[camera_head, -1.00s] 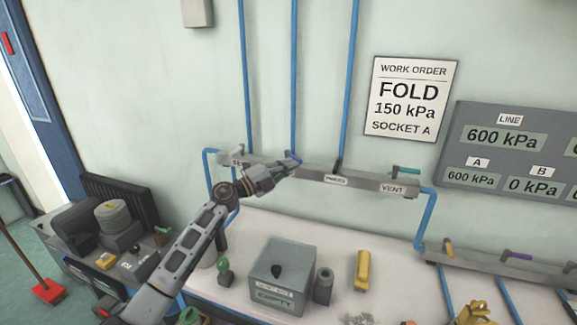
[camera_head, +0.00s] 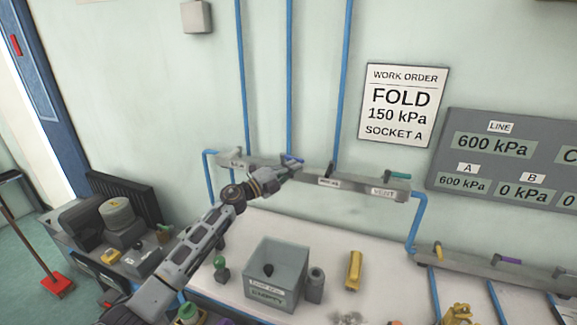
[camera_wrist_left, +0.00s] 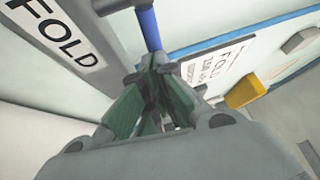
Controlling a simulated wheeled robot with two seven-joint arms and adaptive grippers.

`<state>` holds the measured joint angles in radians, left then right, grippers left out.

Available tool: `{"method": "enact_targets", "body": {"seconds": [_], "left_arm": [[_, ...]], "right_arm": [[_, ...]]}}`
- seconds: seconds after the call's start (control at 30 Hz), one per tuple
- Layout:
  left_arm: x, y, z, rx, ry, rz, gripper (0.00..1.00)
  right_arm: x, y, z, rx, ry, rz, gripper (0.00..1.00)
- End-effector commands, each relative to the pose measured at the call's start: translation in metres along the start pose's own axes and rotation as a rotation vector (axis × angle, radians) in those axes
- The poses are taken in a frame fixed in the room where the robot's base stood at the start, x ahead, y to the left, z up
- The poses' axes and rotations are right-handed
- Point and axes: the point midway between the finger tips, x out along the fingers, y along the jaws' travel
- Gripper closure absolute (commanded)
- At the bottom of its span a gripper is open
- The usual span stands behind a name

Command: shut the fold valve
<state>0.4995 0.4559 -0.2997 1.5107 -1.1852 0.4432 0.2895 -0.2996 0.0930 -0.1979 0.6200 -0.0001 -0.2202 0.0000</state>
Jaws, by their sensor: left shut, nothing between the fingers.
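The fold valve's blue handle (camera_head: 292,160) sticks out from the grey manifold (camera_head: 318,181) on the wall, just above my gripper's fingertips in the head view. My left gripper (camera_head: 292,171) is shut and empty in front of the manifold. The left wrist view shows its green-padded fingers (camera_wrist_left: 155,105) together, with the blue handle (camera_wrist_left: 149,28) just beyond the tips. I cannot tell whether they touch. The FOLD label (camera_wrist_left: 62,38) is at the upper left of the wrist view; my gripper hides it in the head view. My right gripper is not in view.
The manifold also carries a teal VENT handle (camera_head: 398,175). Blue pipes (camera_head: 290,80) rise behind it. Below, the white bench (camera_head: 235,290) holds a grey box (camera_head: 275,272), a dark cylinder (camera_head: 315,285) and a yellow object (camera_head: 354,270). A gauge panel (camera_head: 505,160) hangs at the right.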

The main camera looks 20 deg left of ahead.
Motion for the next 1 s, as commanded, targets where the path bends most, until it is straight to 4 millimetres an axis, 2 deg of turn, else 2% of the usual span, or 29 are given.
{"method": "enact_targets", "body": {"seconds": [0.37,1.0], "left_arm": [[0.018,0.003,-0.001,0.001,0.001,-0.001,1.00],[0.022,0.000,0.000,0.001,0.000,-0.006,1.00]], "right_arm": [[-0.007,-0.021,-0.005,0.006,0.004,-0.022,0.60],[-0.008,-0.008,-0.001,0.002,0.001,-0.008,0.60]]}}
